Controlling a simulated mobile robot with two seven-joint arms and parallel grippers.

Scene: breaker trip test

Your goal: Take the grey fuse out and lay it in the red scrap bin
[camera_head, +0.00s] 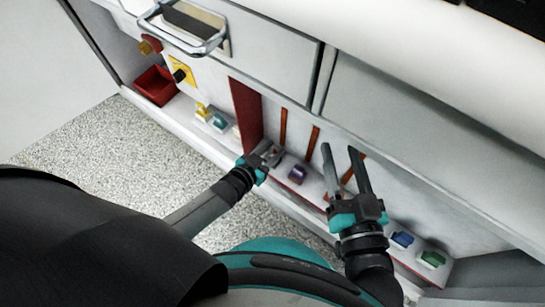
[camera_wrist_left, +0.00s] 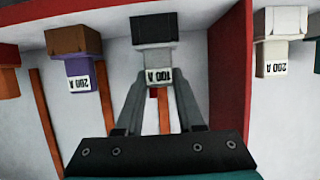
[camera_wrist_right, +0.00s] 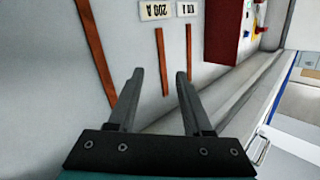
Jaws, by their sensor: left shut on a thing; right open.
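The grey fuse (camera_wrist_left: 153,28), labelled 100 A, sits upright between the fingers of my left gripper (camera_wrist_left: 155,62) in the left wrist view. It has a dark grey end and a lighter body. In the head view my left gripper (camera_head: 272,152) is shut on it, at the ledge beside the dark red divider; the fuse is largely hidden there. Whether it is still seated cannot be told. The red scrap bin (camera_head: 155,86) stands at the far left of the ledge. My right gripper (camera_head: 340,150) is open and empty in front of the panel; its spread fingers show in the right wrist view (camera_wrist_right: 160,75).
A purple fuse (camera_head: 297,174) stands right of my left gripper. Blue (camera_head: 402,240) and green (camera_head: 432,259) fuses are further right. The dark red divider (camera_head: 246,112) rises left of the gripper. Teal (camera_head: 217,121) and yellow (camera_head: 202,109) parts and a black knob (camera_head: 180,75) lie towards the bin.

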